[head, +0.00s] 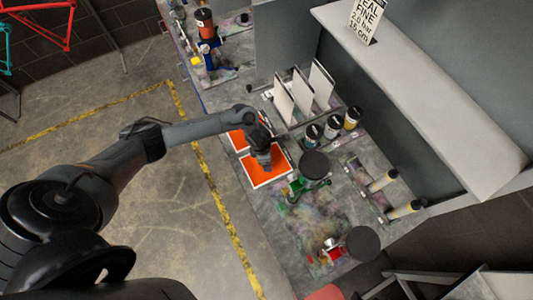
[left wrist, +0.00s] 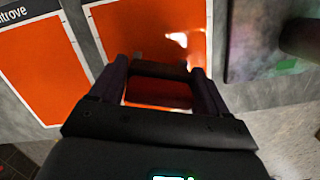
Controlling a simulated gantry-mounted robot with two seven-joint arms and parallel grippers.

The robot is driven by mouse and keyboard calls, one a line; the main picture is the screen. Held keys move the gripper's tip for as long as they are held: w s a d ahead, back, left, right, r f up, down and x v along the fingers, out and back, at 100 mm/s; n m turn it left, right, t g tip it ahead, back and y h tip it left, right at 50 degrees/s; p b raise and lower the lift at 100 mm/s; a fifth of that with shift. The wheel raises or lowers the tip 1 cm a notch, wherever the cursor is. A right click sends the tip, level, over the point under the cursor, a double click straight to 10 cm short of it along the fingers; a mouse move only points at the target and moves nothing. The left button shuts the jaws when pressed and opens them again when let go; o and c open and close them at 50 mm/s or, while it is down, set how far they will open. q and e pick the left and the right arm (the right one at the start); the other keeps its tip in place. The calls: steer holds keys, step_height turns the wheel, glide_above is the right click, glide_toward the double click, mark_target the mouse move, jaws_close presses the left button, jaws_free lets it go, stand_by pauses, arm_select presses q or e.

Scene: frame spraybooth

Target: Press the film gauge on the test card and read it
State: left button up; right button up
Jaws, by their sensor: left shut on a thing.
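An orange test card (head: 265,176) with a pale border lies on the bench. It also shows in the left wrist view (left wrist: 150,40), with a bright glare patch on it. My left gripper (head: 263,163) is over this card and points down. In the left wrist view, my left gripper (left wrist: 158,70) is shut on a dark block, apparently the film gauge, right over the card. I cannot tell whether the gauge touches the card. A small lit teal strip (left wrist: 172,177) is cut off at the bottom edge and cannot be read. My right gripper is not in view.
A second orange card (head: 236,139) lies beside it, partly behind my arm. Dark round-topped stands (head: 314,164), (head: 361,243), several small jars (head: 332,126) and upright pale panels (head: 302,92) stand close by. A large grey hood (head: 430,100) bounds the right side.

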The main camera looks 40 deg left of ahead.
arm_select(q)
steer(key=shift+f, duration=0.15)
steer(key=shift+f+b, duration=0.25)
steer(key=shift+b, duration=0.2)
stand_by(0.6)
stand_by(0.6)
steer(key=shift+a+f+b, duration=0.1)
steer(key=shift+f+b, duration=0.05)
steer(key=shift+b, duration=0.15)
stand_by(0.8)
steer(key=shift+r+p, duration=0.85)
steer(key=shift+r, duration=0.3)
steer(key=shift+r+p, duration=2.05)
steer(key=shift+r, duration=0.9)
